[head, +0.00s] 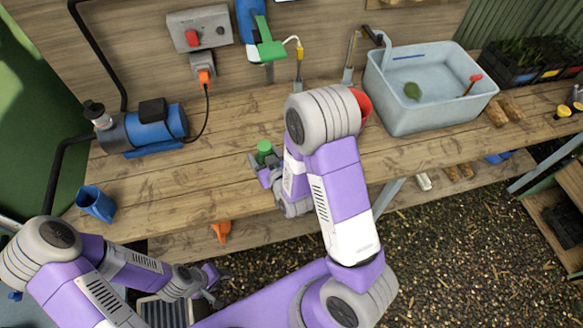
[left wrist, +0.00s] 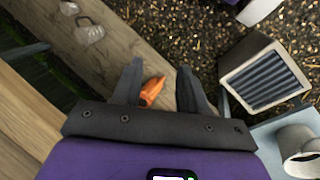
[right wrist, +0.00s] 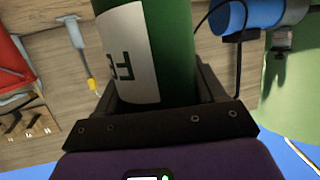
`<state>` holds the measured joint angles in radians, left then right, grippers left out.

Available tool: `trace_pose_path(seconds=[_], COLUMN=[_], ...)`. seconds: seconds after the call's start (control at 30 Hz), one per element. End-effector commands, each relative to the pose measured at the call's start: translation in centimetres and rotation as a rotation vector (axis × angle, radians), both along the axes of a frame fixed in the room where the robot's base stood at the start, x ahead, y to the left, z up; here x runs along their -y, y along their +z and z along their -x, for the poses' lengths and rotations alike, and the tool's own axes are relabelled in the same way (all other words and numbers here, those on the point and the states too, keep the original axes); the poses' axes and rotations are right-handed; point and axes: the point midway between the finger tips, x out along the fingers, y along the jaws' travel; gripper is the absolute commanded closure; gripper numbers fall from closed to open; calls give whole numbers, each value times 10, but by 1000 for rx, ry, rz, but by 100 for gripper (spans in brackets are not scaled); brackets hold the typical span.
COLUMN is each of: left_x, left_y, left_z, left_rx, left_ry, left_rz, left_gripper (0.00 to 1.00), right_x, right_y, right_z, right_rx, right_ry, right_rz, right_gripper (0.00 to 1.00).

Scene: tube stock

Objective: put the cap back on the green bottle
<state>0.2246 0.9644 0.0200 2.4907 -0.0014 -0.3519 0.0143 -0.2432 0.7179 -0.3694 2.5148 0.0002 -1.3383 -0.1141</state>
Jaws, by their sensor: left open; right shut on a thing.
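The green bottle (head: 264,149) shows only its upper part in the head view, at my right gripper (head: 266,172) over the front of the bench. In the right wrist view the bottle (right wrist: 172,40) is a green cylinder with a white lettered label, between the jaws of my right gripper, which is shut on it. My left gripper (head: 211,280) is open and empty, low in front of the bench. Its two fingers show apart in the left wrist view (left wrist: 160,85). I cannot make out a separate cap in any view.
A blue pump (head: 155,131) and a blue mug (head: 96,204) stand at the left of the bench (head: 165,185). A grey basin (head: 435,115) stands at the right. An orange thing (head: 222,231) lies on the lower shelf, also in the left wrist view (left wrist: 152,92). The bench's middle left is clear.

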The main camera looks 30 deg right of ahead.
Motion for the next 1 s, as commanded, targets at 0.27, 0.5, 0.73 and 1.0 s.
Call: trace_pose_path(seconds=[0.27,0.5,0.73,1.0], left_x=[0,0,0,0], left_y=[-9,-31,-45,-49], left_z=[0,0,0,0], left_rx=[0,0,0,0], left_ry=[0,0,0,0], left_rz=[0,0,0,0], left_gripper=[19,5,5,5], right_x=[8,52,95,115], right_y=[-4,8,25,33], right_z=[-9,-25,-24,-20], right_rx=[6,12,7,6], right_ry=[18,86,140,162], right_rz=[-3,4,8,4], right_gripper=[100,100,100,100])
